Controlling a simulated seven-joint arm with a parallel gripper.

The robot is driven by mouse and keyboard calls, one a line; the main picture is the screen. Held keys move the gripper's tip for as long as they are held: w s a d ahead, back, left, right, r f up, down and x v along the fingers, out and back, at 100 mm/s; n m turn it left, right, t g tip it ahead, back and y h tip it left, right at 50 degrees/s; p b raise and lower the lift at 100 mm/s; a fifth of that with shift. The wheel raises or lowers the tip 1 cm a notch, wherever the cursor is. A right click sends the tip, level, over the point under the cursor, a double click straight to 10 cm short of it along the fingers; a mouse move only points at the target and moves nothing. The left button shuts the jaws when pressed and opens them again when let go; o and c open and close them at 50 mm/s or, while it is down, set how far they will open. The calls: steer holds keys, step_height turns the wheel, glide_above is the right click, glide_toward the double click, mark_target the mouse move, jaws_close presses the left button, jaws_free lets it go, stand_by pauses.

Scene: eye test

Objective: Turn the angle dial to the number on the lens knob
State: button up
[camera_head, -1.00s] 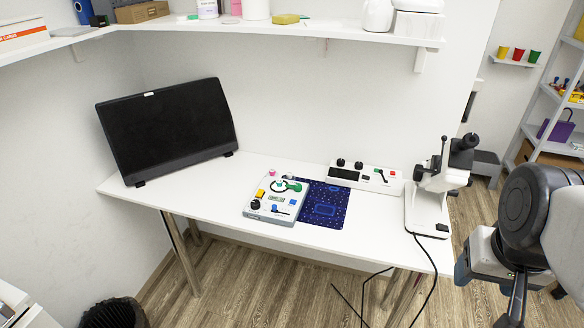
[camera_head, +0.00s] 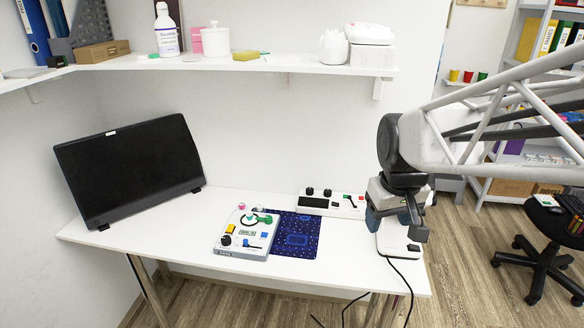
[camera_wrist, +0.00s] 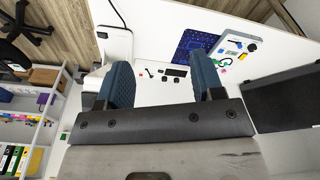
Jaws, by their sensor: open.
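A white control box (camera_head: 228,248) with a small display, a black knob, a green-handled part and coloured buttons sits on the table; it also shows in the wrist view (camera_wrist: 233,42). Behind the mat is a white console (camera_head: 345,205) with black knobs and a dark display. An instrument stands at the table's right end, mostly hidden by my gripper; its white base (camera_head: 392,246) shows. I cannot tell which control is the angle dial or the lens knob, and no number is readable. My gripper (camera_head: 394,226) is open and empty, pointing down in front of the instrument; its blue fingers are apart in the wrist view (camera_wrist: 162,70).
A blue patterned mat (camera_head: 312,248) lies beside the control box. A black monitor (camera_head: 130,170) stands at the table's left. A wall shelf (camera_head: 240,66) with bottles and boxes hangs above. Cables hang at the front right edge. The table's front left is clear.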

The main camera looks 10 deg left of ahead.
steer(key=w+a+f+n, duration=0.3)
steer(key=w+a, duration=0.6)
steer(key=n+g, duration=0.2)
steer(key=n, duration=0.7)
glide_above(226, 238)
step_height(226, 238, down, 23)
steer(key=shift+s+d+r, duration=0.1)
steer(key=shift+d, duration=0.05)
steer(key=shift+a, duration=0.2)
steer(key=shift+f, duration=4)
